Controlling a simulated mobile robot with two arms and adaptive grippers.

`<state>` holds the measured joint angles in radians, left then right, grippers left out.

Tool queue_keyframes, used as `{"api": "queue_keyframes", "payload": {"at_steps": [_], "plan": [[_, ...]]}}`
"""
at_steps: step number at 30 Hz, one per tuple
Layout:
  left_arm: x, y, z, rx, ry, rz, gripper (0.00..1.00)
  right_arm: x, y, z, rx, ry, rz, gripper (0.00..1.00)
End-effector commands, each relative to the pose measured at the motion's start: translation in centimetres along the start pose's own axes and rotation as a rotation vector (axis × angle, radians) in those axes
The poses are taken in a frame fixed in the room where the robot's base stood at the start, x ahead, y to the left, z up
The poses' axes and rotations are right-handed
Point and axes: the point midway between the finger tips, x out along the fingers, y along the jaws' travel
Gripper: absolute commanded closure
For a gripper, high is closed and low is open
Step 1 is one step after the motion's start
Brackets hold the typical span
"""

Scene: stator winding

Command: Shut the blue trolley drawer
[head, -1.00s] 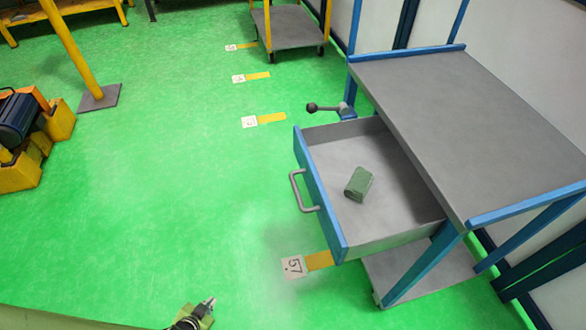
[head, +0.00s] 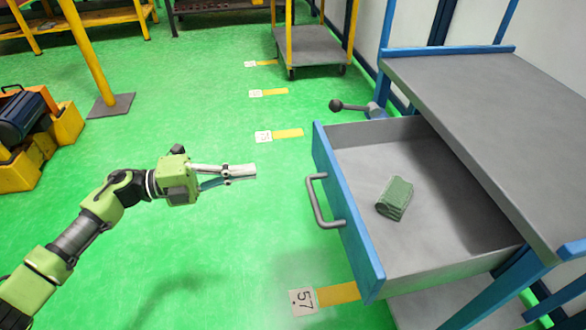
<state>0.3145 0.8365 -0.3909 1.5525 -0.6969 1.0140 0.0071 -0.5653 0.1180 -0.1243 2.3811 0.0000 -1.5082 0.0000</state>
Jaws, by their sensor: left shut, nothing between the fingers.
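The blue trolley (head: 470,95) stands at the right of the head view, with a grey top. Its drawer (head: 343,215) is pulled well out to the left, with a blue front and a grey inside. A grey bar handle (head: 317,201) sits on the drawer front. A green block-like item (head: 395,197) lies inside the drawer. My left gripper (head: 250,171) is shut and empty, left of the handle, pointing toward the drawer front with a gap between. My right gripper is not in view.
A yellow trolley (head: 308,46) stands at the back. Yellow and blue boxes (head: 30,125) and a yellow post (head: 85,55) are at the left. A dark knob on an arm (head: 337,105) juts out beside the trolley's far side. Green floor between is clear.

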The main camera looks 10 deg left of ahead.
Motion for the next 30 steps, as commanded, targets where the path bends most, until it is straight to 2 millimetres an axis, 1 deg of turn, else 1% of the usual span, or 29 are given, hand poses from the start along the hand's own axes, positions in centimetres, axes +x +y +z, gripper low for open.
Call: {"api": "queue_keyframes", "payload": {"at_steps": [5,15,18,21,24,30], "plan": [[2.1,-0.2,-0.1,0.004,0.005,-0.003,1.0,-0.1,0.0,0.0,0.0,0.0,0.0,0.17],[9.3,-0.2,0.0,0.001,0.002,-0.005,1.0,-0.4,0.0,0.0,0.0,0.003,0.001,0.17],[11.1,-0.2,0.0,0.001,0.0,-0.005,1.0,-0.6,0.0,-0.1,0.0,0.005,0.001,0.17],[12.4,-0.2,0.0,0.0,0.0,-0.004,1.0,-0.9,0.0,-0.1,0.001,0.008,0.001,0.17],[13.3,-0.2,0.1,0.0,-0.001,-0.003,1.0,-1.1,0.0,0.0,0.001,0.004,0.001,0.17],[13.9,-0.1,0.1,0.0,-0.001,-0.002,1.0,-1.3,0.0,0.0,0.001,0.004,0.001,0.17]]}}
